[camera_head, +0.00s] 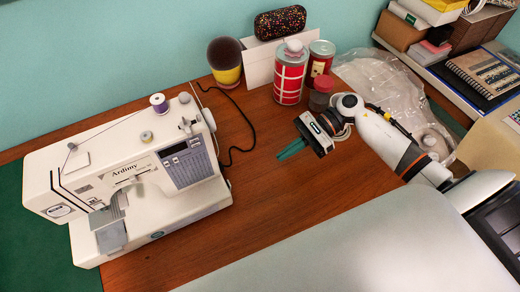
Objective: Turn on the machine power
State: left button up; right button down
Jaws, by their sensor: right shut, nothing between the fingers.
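A white sewing machine (135,165) marked "Ardimy" stands on the left part of the wooden table. A grey-blue panel (186,164) is on its right front, and a handwheel (206,117) is at its right end. I cannot make out a power switch at this size. My right gripper (284,154) reaches in from the right. It is shut and empty over the table, its teal fingers pointing left toward the machine with a clear gap between. My left gripper is not in view.
A black cord (236,148) lies on the table right of the machine. Red tins (290,76), a yellow-and-dark round item (225,62) and a patterned case (280,22) stand at the back. Clear plastic (375,80) lies behind my right arm. Pale fabric (370,245) covers the front right.

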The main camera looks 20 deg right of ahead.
jog(key=p, duration=0.3)
send_near(229, 186)
jog(key=f, duration=0.3)
jog(key=shift+a, duration=0.3)
jog(key=a+p, duration=0.1)
jog(key=a, duration=0.2)
jog(key=shift+s+a, duration=0.1)
jog(key=shift+a, duration=0.2)
jog(key=shift+a+p, duration=0.4)
jog(key=shift+a, duration=0.15)
jog(key=shift+a+r+h+p, duration=0.25)
jog(key=shift+h+p, duration=0.05)
jog(key=shift+h, duration=0.1)
jog(key=shift+a, duration=0.2)
jog(key=shift+f, duration=0.1)
